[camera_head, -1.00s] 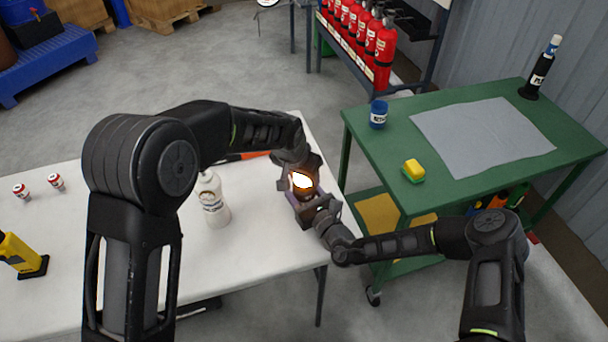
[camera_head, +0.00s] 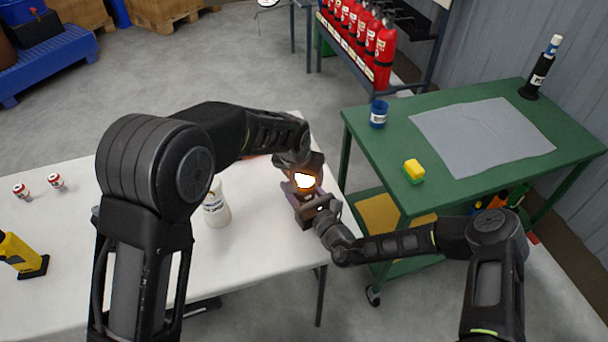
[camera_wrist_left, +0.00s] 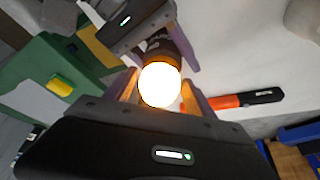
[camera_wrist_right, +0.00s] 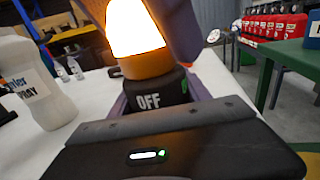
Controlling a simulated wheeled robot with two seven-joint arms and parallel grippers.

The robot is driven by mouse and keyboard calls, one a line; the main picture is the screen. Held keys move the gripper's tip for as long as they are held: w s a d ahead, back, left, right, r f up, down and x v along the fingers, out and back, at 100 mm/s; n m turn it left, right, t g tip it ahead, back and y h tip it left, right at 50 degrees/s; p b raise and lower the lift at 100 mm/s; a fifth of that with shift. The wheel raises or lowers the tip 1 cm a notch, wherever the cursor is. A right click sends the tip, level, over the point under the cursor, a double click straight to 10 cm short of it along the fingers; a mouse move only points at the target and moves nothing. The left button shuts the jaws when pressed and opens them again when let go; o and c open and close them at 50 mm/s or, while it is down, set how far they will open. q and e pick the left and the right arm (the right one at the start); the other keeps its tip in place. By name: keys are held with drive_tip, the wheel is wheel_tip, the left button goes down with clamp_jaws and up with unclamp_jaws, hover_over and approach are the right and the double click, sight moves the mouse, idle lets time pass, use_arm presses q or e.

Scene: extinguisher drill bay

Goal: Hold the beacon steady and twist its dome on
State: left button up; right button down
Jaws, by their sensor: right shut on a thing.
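The beacon's dark base (camera_wrist_right: 165,95), marked OFF, stands upright at the right end of the white table. My right gripper (camera_head: 307,206) is shut on this base from the near right side. The glowing orange-white dome (camera_head: 304,181) sits on top of the base; it also shows in the right wrist view (camera_wrist_right: 135,30) and the left wrist view (camera_wrist_left: 160,85). I cannot tell how far it is threaded. My left gripper (camera_wrist_left: 165,98) is over the dome, open, with one finger on each side and a gap showing at the right finger.
A white spray bottle (camera_head: 216,206) stands left of the beacon. An orange and black tool (camera_wrist_left: 245,99) lies on the white table (camera_head: 255,245). A green cart (camera_head: 385,150) at right carries a blue tin (camera_head: 378,115), a yellow-green sponge (camera_head: 414,171) and a grey mat (camera_head: 480,135).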

use_arm(q)
drive_tip(key=shift+o, duration=0.3)
drive_tip(key=shift+r, duration=0.25)
drive_tip(key=v, duration=1.1)
drive_tip(key=shift+s+r, duration=0.2)
drive_tip(key=shift+s, duration=0.05)
drive_tip(key=shift+a, duration=0.1)
use_arm(e)
drive_tip(key=shift+c, duration=2.1)
unclamp_jaws()
drive_tip(key=v, duration=1.2)
